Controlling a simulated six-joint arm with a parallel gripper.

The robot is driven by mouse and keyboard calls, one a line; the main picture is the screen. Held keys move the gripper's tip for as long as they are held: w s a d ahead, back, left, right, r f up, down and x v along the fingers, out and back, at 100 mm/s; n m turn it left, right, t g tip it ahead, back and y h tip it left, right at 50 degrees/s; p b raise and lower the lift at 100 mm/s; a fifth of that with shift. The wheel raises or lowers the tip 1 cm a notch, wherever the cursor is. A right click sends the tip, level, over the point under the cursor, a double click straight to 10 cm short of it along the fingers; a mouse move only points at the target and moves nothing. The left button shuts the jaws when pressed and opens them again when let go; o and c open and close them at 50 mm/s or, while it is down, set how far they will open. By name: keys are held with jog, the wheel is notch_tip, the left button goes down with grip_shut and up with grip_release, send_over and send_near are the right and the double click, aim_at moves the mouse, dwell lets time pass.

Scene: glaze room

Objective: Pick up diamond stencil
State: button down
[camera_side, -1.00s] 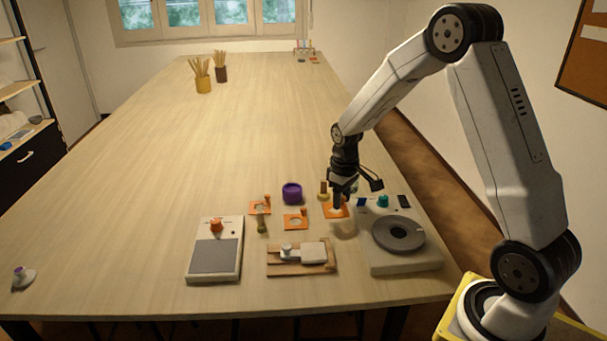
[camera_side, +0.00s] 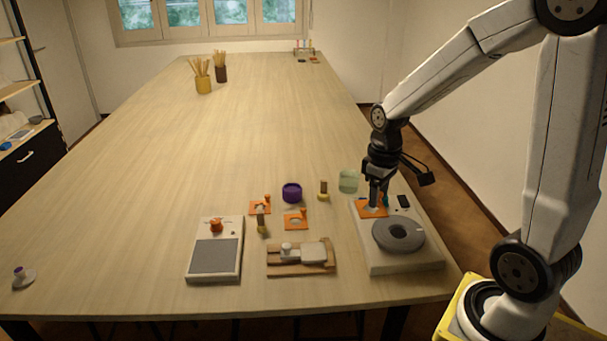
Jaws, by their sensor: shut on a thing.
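My gripper (camera_side: 375,194) is shut on an orange stencil (camera_side: 370,208), a flat plate held over the back left part of the wheel unit. The gripper hides part of the plate, and its cut-out shape cannot be made out, so I cannot confirm the diamond. Whether the plate touches the unit cannot be told. Two other orange stencils with upright knobs lie on the table: one on the left (camera_side: 252,208) and one nearer the front (camera_side: 287,222).
The wheel unit (camera_side: 385,262) stands below my gripper. A pale green cup (camera_side: 348,181), a purple bowl (camera_side: 292,193) and small brown-handled tools (camera_side: 324,190) stand to the left. A wooden jig (camera_side: 275,268) and a grey-topped device (camera_side: 214,256) are in front.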

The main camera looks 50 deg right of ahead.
jog(key=shift+s+a+r, duration=0.2)
jog(key=shift+s+r, duration=0.1)
jog(key=shift+s, duration=0.4)
